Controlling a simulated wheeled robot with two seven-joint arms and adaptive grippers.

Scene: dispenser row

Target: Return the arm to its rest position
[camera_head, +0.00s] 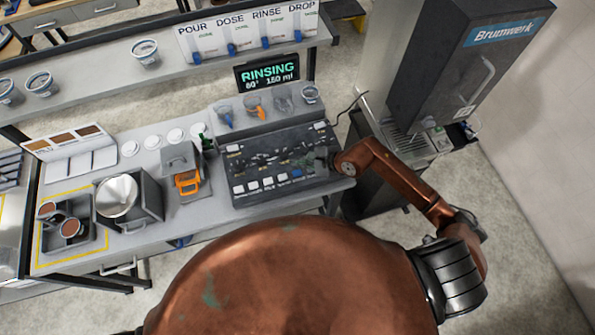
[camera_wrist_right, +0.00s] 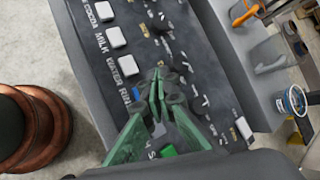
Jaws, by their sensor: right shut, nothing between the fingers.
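My right arm (camera_head: 400,180) reaches in from the right, and its gripper (camera_head: 328,158) is over the right part of the dark control panel (camera_head: 265,160). In the right wrist view the green fingers of my right gripper (camera_wrist_right: 158,90) are together with nothing between them. They point at the panel (camera_wrist_right: 95,75), over its dark knobs. I cannot tell whether the tips touch it. A row of pale buttons (camera_wrist_right: 116,37) and one blue button (camera_wrist_right: 138,95) run along the panel; labels include COCOA, MILK and WATER. My left gripper is not in view.
A display (camera_head: 267,74) reads RINSING.

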